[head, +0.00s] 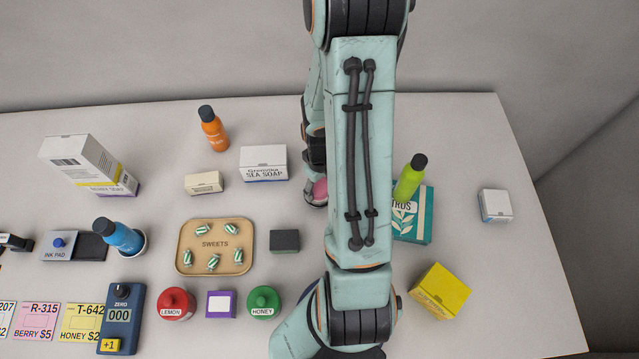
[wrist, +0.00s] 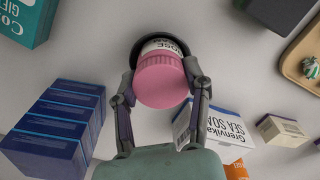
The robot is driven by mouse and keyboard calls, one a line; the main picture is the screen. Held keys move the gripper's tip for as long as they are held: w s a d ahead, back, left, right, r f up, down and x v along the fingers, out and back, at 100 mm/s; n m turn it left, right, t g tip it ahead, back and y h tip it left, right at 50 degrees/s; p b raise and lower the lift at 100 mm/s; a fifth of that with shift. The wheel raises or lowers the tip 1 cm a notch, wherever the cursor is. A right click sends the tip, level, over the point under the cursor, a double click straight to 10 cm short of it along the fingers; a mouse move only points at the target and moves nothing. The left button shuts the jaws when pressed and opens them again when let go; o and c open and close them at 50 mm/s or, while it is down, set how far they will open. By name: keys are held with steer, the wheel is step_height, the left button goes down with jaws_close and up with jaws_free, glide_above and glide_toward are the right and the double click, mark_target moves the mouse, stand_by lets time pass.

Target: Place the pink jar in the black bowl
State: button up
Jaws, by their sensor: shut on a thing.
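The pink jar (wrist: 160,80) has a pink lid and a white label, and sits between the two fingers of my gripper (wrist: 160,76) in the wrist view. My gripper is shut on it. The black bowl (wrist: 137,48) shows as a dark curved rim around the far side of the jar. I cannot tell whether the jar touches the bowl's inside or is held just above it. In the head view my arm hides most of this; a bit of the pink jar (head: 320,188) and the bowl's dark edge (head: 312,203) show left of the arm.
A white sea soap box (head: 263,163) stands close by, with a small cream box (head: 204,182) and an orange bottle (head: 213,128) beyond. Dark blue boxes (wrist: 55,125) stand left of my gripper in the wrist view. A sweets tray (head: 184,265) and a dark block (head: 285,240) lie nearer.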

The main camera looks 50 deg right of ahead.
steer(key=shift+f, duration=0.1)
steer(key=shift+f, duration=0.15)
steer(key=o, duration=1.2)
steer(key=shift+f, duration=0.1)
step_height(320, 180, up, 13)
steer(key=s+a+r, duration=0.2)
steer(key=a, duration=0.4)
steer(key=s+a+r+n, duration=0.1)
steer(key=s+a+r, duration=0.2)
steer(key=a, duration=0.3)
steer(key=s+a+r+n, duration=0.1)
steer(key=s+a+r, duration=0.1)
steer(key=a, duration=0.4)
steer(key=shift+s+r+y, duration=0.35)
steer(key=shift+r+y, duration=0.05)
steer(key=shift+r, duration=0.1)
steer(key=shift+d, duration=0.1)
